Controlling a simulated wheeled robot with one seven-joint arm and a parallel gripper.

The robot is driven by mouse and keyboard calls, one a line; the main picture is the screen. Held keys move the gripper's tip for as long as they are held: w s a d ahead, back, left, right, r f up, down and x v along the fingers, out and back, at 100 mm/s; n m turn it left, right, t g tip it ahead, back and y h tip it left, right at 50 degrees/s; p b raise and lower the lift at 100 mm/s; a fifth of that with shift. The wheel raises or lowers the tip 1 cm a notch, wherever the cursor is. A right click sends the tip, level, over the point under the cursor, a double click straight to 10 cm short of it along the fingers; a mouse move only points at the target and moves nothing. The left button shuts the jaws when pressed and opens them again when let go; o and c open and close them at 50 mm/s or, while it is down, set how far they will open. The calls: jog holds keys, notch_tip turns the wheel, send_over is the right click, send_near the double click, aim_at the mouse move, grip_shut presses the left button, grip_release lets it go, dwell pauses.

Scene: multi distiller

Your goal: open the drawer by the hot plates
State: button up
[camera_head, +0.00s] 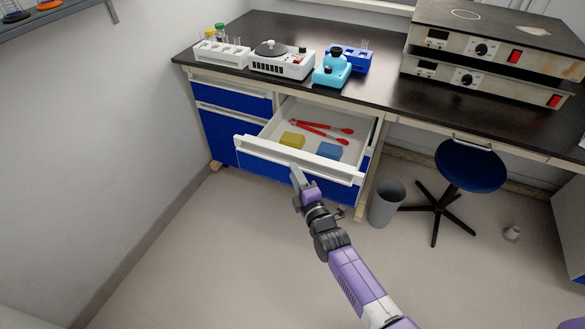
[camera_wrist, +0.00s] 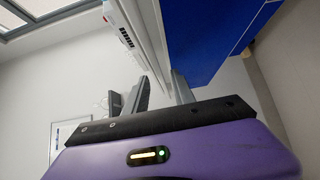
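The drawer (camera_head: 258,156) under the left part of the bench is pulled well out. Its front has a white top rim over a blue panel. Inside lie a yellow block (camera_head: 292,140), a blue block (camera_head: 329,150) and red-handled tools (camera_head: 320,128). Two stacked hot plates (camera_head: 490,62) stand on the bench to the right. My gripper (camera_head: 297,177) is at the drawer front, near the middle of its rim. In the wrist view my gripper's fingers (camera_wrist: 162,92) are apart, with the white drawer rim (camera_wrist: 152,45) running between them. Firm contact cannot be made out.
A grey bin (camera_head: 387,204) and a blue stool (camera_head: 470,167) are right of the drawer. The floor in front is clear; a wall is at left.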

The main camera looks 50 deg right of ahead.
jog(key=p+v, duration=0.1)
jog(key=v, duration=0.3)
jog(key=shift+s+a, duration=0.15)
jog(key=shift+s, duration=0.25)
jog(key=s+a+r+m+y+p, duration=0.1)
jog(key=s+a+r+m, duration=0.3)
jog(key=s, duration=0.7)
jog(key=s+a+r+m+g+y+p, duration=0.1)
jog(key=s+a+r+m+y, duration=0.3)
jog(key=s+a+r, duration=0.5)
jog(key=s+a+r+m+y+p, duration=0.1)
jog(key=s+a+r+m, duration=0.4)
jog(key=s, duration=0.7)
jog(key=a+r+y, duration=0.1)
jog(key=a+r, duration=0.1)
jog(key=a, duration=0.2)
jog(key=shift+s+a+g+y, duration=0.3)
